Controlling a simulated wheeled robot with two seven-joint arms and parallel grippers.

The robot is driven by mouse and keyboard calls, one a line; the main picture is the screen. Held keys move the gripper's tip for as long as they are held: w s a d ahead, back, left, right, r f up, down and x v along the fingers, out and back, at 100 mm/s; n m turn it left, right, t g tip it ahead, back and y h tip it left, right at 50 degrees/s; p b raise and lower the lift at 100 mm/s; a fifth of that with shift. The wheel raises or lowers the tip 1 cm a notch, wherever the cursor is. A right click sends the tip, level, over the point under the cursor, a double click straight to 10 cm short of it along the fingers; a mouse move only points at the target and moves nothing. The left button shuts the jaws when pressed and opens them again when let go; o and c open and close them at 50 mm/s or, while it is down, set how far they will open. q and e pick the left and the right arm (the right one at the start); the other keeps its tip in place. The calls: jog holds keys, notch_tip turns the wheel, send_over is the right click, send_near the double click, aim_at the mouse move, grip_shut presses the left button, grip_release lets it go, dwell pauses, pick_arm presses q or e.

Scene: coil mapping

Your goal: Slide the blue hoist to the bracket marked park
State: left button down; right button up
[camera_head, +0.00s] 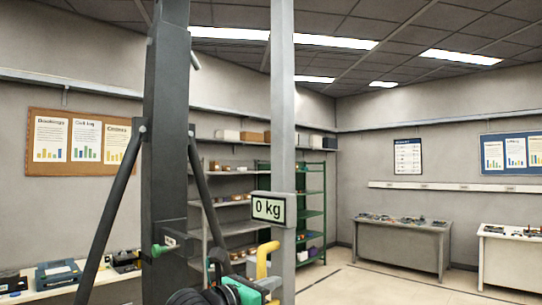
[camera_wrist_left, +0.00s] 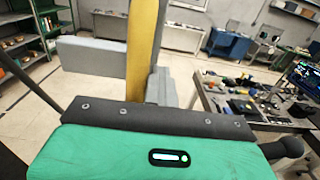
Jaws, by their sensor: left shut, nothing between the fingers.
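No blue hoist and no bracket marked park can be made out in either view. My left gripper (camera_head: 248,291), teal and black, is low in the head view, partly cut off by the bottom edge. It is shut and empty. A yellow bar with a bent top (camera_head: 266,259) stands right beside it; I cannot tell whether they touch. In the left wrist view a yellow upright (camera_wrist_left: 142,45) rises behind the dark edge of the teal housing (camera_wrist_left: 150,150). My right gripper is not in view.
A grey post (camera_head: 282,120) carries a display reading "0 kg" (camera_head: 268,208). A thick dark upright (camera_head: 166,110) with slanted braces stands left of it. Shelves (camera_head: 235,228) and benches (camera_head: 400,245) line the walls. A cluttered table (camera_wrist_left: 255,100) stands at right in the wrist view. Open floor lies between.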

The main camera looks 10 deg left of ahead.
pick_arm(q)
jog(key=w+a+b, duration=0.2)
jog(key=w+a, duration=0.4)
jog(key=a, duration=0.4)
jog(key=shift+w, duration=0.25)
dwell(0.4)
jog(key=w+a+b, duration=0.1)
jog(key=w+a, duration=0.6)
jog(key=a, duration=0.4)
jog(key=shift+w+a, duration=0.35)
dwell(0.4)
